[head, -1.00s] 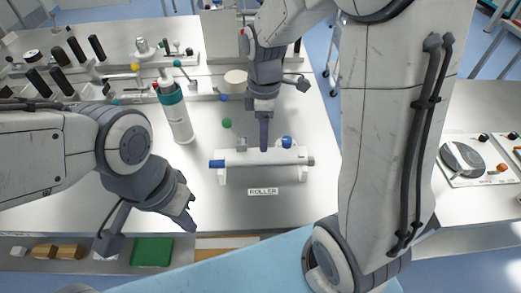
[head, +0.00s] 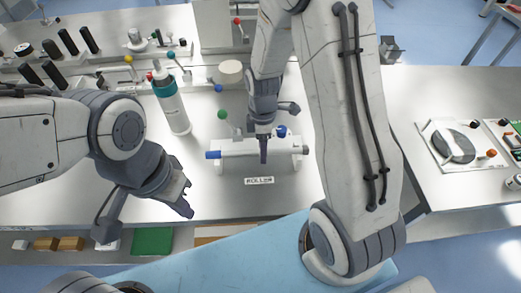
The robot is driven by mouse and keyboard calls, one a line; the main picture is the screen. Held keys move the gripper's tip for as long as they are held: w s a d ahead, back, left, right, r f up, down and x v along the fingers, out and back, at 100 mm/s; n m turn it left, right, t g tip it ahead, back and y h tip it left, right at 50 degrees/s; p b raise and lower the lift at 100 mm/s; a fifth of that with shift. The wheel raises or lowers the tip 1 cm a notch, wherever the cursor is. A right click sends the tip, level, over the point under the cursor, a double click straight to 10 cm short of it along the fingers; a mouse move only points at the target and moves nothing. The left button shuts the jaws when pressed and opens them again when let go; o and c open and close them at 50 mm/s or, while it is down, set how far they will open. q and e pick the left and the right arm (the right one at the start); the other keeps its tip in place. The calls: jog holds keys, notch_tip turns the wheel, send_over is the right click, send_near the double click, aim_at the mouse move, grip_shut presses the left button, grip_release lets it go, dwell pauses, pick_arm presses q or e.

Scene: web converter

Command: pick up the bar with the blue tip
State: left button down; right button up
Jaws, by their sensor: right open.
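The bar (head: 235,148) is a pale roller lying level across a white stand, with a blue tip (head: 213,155) at its left end and a grey right end. A label reading ROLLER (head: 259,181) lies in front of it. My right gripper (head: 264,158) points down at the bar's middle, its fingers overlapping the bar in the picture. It is open, though the fingers show edge-on as one dark shape; whether they straddle or touch the bar is unclear. My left gripper (head: 186,201) hangs left of and nearer than the bar, holding nothing visible; its jaw gap is unclear.
A white bottle with a teal band (head: 170,102) stands behind and left of the bar. A blue knob (head: 281,131) and a green ball (head: 222,114) sit just behind it. Black-handled tools (head: 68,42) stand at the back left. The bench right of the stand is clear.

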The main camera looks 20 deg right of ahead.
grip_shut()
jog(key=shift+r, duration=0.1)
